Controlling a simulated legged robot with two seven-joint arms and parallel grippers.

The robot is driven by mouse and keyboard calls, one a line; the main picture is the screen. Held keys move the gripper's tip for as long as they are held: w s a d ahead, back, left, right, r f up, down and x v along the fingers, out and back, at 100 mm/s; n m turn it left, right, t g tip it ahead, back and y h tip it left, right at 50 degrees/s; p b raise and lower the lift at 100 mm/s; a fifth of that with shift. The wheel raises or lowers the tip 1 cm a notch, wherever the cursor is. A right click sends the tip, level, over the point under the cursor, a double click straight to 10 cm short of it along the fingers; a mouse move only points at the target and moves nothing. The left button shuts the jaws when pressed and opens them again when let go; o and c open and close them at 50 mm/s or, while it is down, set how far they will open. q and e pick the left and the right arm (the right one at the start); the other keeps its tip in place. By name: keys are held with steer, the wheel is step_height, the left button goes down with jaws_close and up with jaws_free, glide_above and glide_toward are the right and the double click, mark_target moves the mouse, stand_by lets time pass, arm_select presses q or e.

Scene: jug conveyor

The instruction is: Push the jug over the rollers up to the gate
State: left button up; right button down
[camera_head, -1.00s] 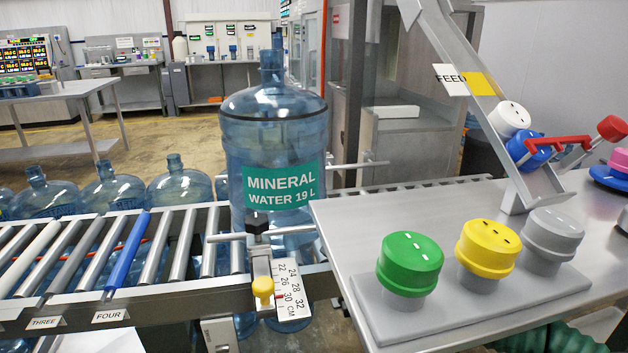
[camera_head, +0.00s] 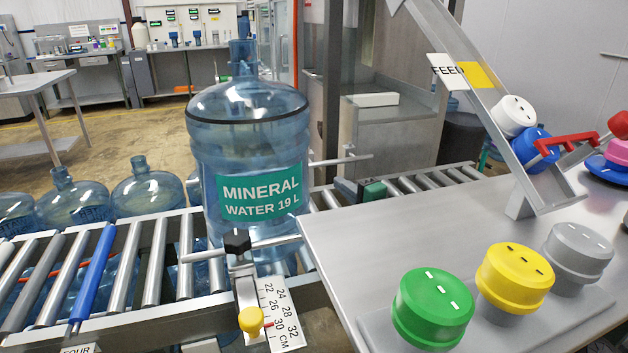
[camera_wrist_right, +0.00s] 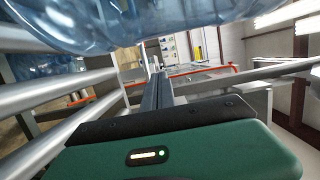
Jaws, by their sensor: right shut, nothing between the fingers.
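The blue water jug (camera_head: 248,150), with a green "MINERAL WATER 19 L" label, stands upright on the rollers (camera_head: 155,262) between side guide rods. It also shows close along the top of the right wrist view (camera_wrist_right: 130,25). My right gripper (camera_head: 345,188), with a green body, is low over the rollers to the right of the jug. It is shut and empty. Its dark fingers (camera_wrist_right: 157,92) point ahead beneath the jug's edge in the wrist view; I cannot tell whether they touch it. I cannot clearly identify the gate. My left gripper is not in view.
A metal table (camera_head: 400,225) with green, yellow and grey caps fills the right. A sloped feed chute (camera_head: 490,110) rises there. A blue roller (camera_head: 93,275) lies left.

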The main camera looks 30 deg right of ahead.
steer(key=w+a+b, duration=0.2)
steer(key=w+a, duration=0.1)
steer(key=w, duration=0.3)
steer(key=shift+w+a+f, duration=0.15)
steer(key=shift+w+a, duration=0.15)
steer(key=shift+d, duration=0.1)
